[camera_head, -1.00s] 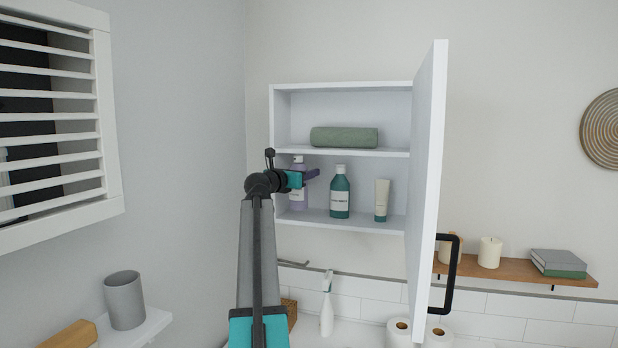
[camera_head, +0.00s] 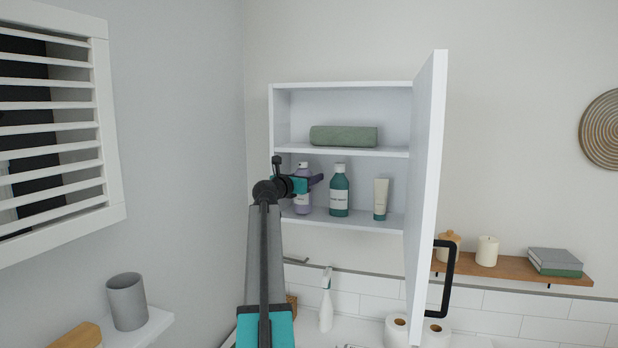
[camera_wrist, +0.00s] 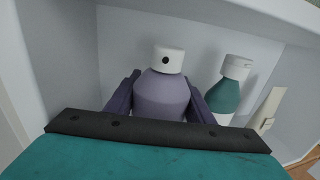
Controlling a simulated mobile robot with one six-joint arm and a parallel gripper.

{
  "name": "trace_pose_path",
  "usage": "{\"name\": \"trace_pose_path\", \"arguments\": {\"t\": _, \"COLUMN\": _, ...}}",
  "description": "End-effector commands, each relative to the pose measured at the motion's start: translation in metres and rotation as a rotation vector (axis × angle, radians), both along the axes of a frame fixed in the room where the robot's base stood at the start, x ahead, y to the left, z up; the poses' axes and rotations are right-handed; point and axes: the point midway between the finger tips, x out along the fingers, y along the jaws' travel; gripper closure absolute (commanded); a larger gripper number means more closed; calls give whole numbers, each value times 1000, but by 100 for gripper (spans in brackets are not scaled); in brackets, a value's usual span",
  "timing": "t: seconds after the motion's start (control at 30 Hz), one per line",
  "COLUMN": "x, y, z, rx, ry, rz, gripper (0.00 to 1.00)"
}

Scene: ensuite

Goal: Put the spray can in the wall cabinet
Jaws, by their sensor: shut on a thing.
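The spray can (camera_head: 303,203) is purple with a white cap and stands upright at the left end of the lower shelf of the white wall cabinet (camera_head: 342,87). My gripper (camera_head: 318,180) reaches into the cabinet and is shut on the can. In the wrist view my gripper's two fingers (camera_wrist: 160,97) press on both sides of the spray can (camera_wrist: 163,92), below its white cap. The can's base is hidden in the wrist view. The cabinet door (camera_head: 428,160) stands wide open to the right.
On the same shelf a teal bottle (camera_head: 339,192) stands just right of the can, and a cream tube (camera_head: 380,198) further right. A rolled green towel (camera_head: 343,137) lies on the shelf above. The door's black handle (camera_head: 448,280) sticks out at lower right.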

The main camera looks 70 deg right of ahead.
Motion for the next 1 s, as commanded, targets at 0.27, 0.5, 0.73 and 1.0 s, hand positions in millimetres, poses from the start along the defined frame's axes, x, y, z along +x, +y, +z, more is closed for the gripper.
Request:
{"name": "trace_pose_path", "arguments": {"t": 0.27, "x": 1, "y": 0, "z": -8, "rx": -2, "ry": 0, "rz": 1, "gripper": 80}}
{"name": "trace_pose_path", "arguments": {"t": 0.5, "x": 1, "y": 1, "z": -10, "rx": -2, "ry": 0, "rz": 2, "gripper": 80}}
{"name": "trace_pose_path", "arguments": {"t": 0.73, "x": 1, "y": 1, "z": -11, "rx": -1, "ry": 0, "rz": 2, "gripper": 33}}
{"name": "trace_pose_path", "arguments": {"t": 1.0, "x": 2, "y": 1, "z": -11, "rx": -1, "ry": 0, "rz": 2, "gripper": 33}}
